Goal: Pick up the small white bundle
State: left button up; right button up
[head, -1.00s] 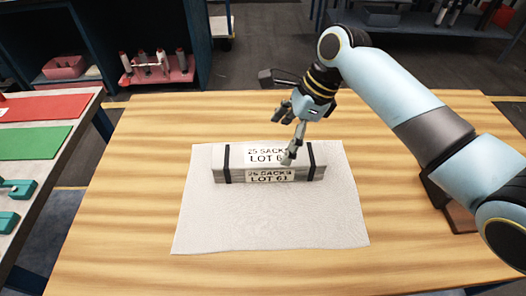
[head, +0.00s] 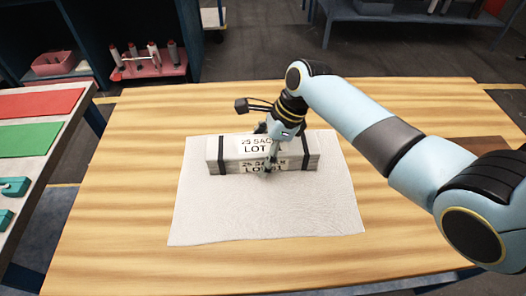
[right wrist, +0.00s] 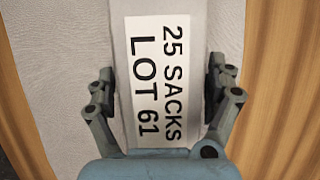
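The white bundle (head: 228,150) has two dark straps and labels reading "25 SACKS LOT 61". It lies on a pale cloth (head: 215,215) on the wooden table. My right gripper (head: 268,150) is down over its middle, with one finger in front of the near face; the far finger is largely hidden. In the right wrist view the bundle (right wrist: 158,80) runs between the two spread fingers of the gripper (right wrist: 162,95). The fingers are close to its sides; I cannot tell whether they touch. My left gripper is not in view.
The wooden table (head: 110,200) is clear around the cloth. At the left stands a bench with a red mat (head: 40,103), a green mat (head: 30,138) and teal parts (head: 14,187). A pink tray with spools (head: 155,66) sits on a shelf behind.

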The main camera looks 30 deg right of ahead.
jog(key=c, duration=1.3)
